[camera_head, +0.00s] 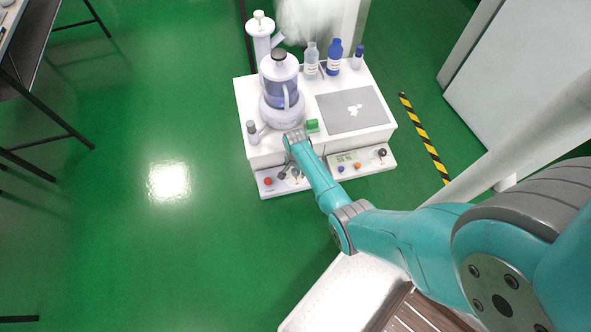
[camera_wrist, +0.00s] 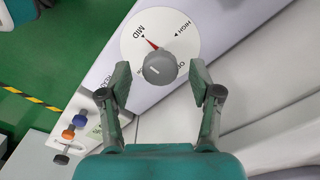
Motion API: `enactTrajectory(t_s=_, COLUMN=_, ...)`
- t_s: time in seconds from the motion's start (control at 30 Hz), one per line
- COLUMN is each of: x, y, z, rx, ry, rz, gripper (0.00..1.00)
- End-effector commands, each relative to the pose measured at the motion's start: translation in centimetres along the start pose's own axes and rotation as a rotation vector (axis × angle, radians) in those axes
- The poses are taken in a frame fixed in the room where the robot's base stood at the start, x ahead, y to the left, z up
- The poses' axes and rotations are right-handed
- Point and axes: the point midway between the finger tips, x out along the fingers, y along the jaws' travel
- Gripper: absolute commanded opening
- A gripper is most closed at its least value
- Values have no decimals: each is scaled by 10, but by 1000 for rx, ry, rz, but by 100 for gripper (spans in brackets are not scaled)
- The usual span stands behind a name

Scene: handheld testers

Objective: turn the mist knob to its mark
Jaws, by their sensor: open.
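The grey mist knob (camera_wrist: 159,68) sits on a round white dial (camera_wrist: 187,45) in the wrist view. A red pointer (camera_wrist: 152,44) sticks out from the knob toward MID. A small dark mark stands by HIGH. My gripper (camera_wrist: 160,78) is open, with one finger left and one right of the knob. Gaps show between the fingers and the knob, so it is not gripped. In the head view my gripper (camera_head: 286,173) is at the bench's front panel and the knob cannot be made out.
A red button (camera_head: 268,181) is left of my gripper. A right panel (camera_head: 375,166) carries blue, orange and black controls. On the white bench (camera_head: 310,92) stand a humidifier-like jug (camera_head: 280,80), bottles (camera_head: 334,60) and a green block (camera_head: 312,126).

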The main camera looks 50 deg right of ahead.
Motion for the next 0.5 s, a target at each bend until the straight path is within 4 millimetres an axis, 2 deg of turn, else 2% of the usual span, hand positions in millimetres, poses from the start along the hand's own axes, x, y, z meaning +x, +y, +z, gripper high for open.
enactTrajectory(t_s=0.33, x=3, y=0, z=0, rx=0, ry=1, rz=-1, gripper=64)
enactTrajectory(t_s=0.37, x=3, y=0, z=0, rx=0, ry=1, rz=-1, gripper=61)
enactTrajectory(t_s=0.5, x=3, y=0, z=0, rx=0, ry=0, rz=-1, gripper=26)
